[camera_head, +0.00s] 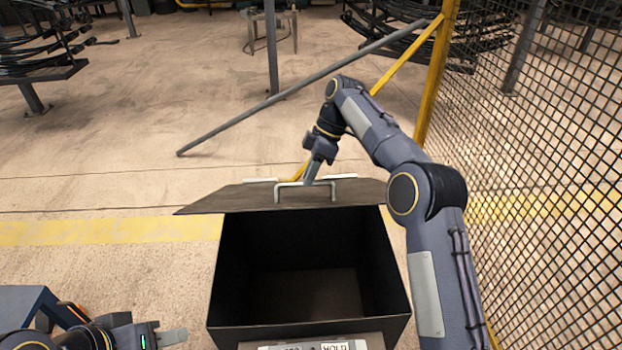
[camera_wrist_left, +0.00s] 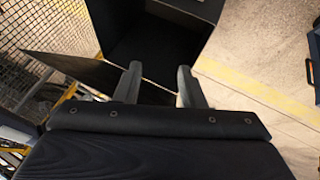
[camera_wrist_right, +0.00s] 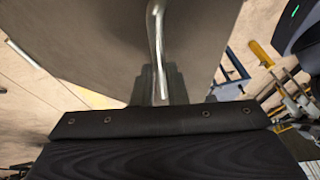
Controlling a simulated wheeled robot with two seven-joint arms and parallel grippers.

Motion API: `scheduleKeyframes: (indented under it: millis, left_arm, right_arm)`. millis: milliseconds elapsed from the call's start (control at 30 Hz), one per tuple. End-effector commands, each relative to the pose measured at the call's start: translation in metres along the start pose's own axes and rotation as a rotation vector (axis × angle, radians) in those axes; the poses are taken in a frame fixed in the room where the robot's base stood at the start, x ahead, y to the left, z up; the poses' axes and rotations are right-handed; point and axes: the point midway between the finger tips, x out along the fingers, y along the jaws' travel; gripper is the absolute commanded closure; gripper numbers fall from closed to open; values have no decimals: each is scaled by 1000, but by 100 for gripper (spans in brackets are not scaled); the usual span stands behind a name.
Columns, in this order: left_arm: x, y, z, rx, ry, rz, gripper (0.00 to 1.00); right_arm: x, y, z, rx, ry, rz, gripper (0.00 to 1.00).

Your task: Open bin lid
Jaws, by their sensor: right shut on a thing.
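The dark bin (camera_head: 392,290) stands in front of me, with its black interior in view. Its lid (camera_head: 225,200) is open at the far side and reaches past the bin's left side. A light metal handle (camera_head: 334,190) is on the lid. My right gripper (camera_head: 308,182) is shut on this handle; in the right wrist view its fingers (camera_wrist_right: 160,88) are around the handle bar (camera_wrist_right: 156,35) close to the lid (camera_wrist_right: 90,45). My left gripper (camera_head: 172,337) is low at the left, apart from the bin. In the left wrist view its fingers (camera_wrist_left: 158,88) are apart and empty.
A wire mesh fence (camera_head: 545,160) with a yellow post (camera_head: 435,85) stands at the right, close to my right arm. A grey slanted bar (camera_head: 290,92) crosses behind the bin. Spring racks (camera_head: 40,55) stand at the back.

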Motion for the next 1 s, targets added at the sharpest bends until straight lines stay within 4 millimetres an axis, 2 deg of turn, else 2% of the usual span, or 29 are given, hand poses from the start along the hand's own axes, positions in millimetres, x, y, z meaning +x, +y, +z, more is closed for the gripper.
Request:
scheduleKeyframes:
  millis: [33, 333, 600, 667, 833, 1000]
  left_arm:
    - [1, -1, 1, 0, 0, 0, 64]
    - [1, -1, 1, 0, 0, 0, 64]
    - [2, 0, 0, -9, -6, 1, 98]
    - [2, 0, -2, -34, -22, 5, 100]
    - [6, 4, -15, -232, -148, 32, 100]
    - [18, 11, -42, -566, -356, 74, 100]
  right_arm:
    - [6, 10, 8, 12, -9, 24, 100]
    - [7, 9, 8, 12, -10, 22, 100]
    - [7, 9, 8, 12, -11, 21, 100]
    - [7, 9, 8, 12, -11, 21, 100]
    - [7, 9, 8, 12, -11, 21, 100]
    - [7, 9, 8, 12, -11, 21, 100]
